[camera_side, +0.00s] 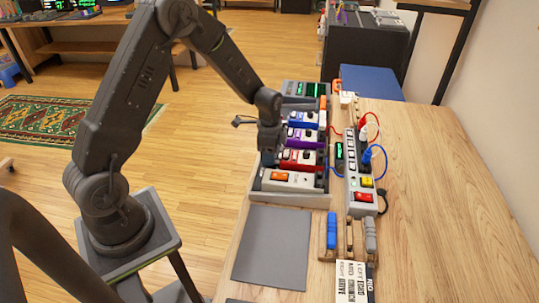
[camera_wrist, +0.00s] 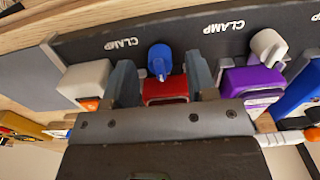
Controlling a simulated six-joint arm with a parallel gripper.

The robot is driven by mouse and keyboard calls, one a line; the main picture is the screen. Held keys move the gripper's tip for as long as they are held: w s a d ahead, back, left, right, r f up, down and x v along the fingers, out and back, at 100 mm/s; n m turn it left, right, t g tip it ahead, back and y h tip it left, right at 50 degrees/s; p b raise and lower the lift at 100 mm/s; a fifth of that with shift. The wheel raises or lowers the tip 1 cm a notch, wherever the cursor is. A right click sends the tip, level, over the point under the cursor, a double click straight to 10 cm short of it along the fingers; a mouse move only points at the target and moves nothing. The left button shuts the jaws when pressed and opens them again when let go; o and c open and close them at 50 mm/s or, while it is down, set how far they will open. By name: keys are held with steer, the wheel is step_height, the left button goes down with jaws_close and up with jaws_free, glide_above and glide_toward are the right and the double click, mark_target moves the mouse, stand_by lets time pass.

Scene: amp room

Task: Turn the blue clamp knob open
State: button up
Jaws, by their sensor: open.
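The blue clamp knob (camera_wrist: 160,58) stands on the dark board in the wrist view, in front of the end of the red pedal (camera_wrist: 165,90). A CLAMP label is printed on the board on either side of it. My gripper (camera_wrist: 160,64) is open, with one grey finger on each side of the knob and visible gaps between. In the side view my gripper (camera_side: 270,150) is over the left edge of the pedal board, by the red pedal (camera_side: 302,160). The blue clamp knob cannot be made out there.
A white knob (camera_wrist: 268,47) stands by the purple pedal (camera_wrist: 255,82), right of my gripper in the wrist view. A white pedal (camera_wrist: 84,82) is close on the left. In the side view, a power strip (camera_side: 358,180) stands right of the board, and the bench's right side is clear.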

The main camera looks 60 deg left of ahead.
steer(key=shift+f, duration=0.55)
steer(key=c, duration=0.9)
steer(key=shift+c, duration=0.2)
